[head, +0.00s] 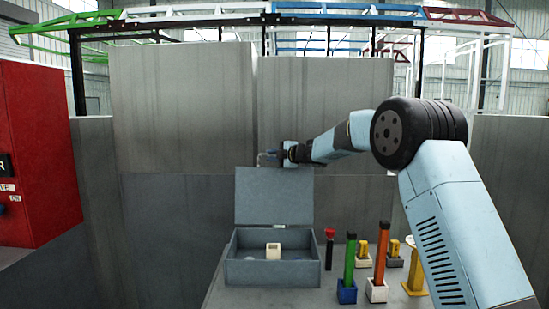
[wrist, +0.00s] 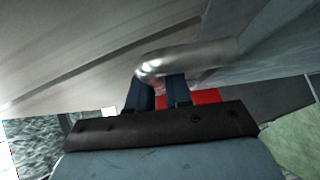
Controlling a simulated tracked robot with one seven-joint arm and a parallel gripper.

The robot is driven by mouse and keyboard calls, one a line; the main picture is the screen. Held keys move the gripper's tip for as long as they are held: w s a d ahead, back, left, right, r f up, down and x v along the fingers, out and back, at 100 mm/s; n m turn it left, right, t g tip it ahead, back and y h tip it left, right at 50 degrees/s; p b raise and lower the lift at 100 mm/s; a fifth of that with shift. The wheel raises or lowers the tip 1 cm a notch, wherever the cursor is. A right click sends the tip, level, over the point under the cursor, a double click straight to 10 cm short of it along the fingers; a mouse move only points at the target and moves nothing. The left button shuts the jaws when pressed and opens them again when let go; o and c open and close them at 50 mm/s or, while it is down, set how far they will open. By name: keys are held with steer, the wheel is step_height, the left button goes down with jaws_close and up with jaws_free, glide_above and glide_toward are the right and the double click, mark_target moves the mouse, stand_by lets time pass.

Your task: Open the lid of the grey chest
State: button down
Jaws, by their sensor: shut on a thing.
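The grey chest (head: 272,271) stands on the table in the head view. Its lid (head: 275,197) is raised, about upright behind the box, so the inside is open to view. A small cream block (head: 273,251) sits inside the chest. My gripper (head: 268,158) is at the top edge of the lid in the head view. In the wrist view, my gripper's dark fingers (wrist: 160,92) are shut on a shiny metal handle (wrist: 195,57). The fingertips are partly hidden behind the handle.
Right of the chest stand a red-topped black item (head: 329,248), a green post (head: 350,259) in a blue base, an orange post (head: 381,254) in a white base, and small yellow items (head: 363,251). Grey wall panels (head: 185,110) rise close behind. A red cabinet (head: 38,150) is at the left.

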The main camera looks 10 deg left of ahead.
steer(key=c, duration=1.2)
jaws_free()
steer(key=shift+o, duration=0.2)
steer(key=v, duration=1.4)
steer(key=shift+f, duration=0.15)
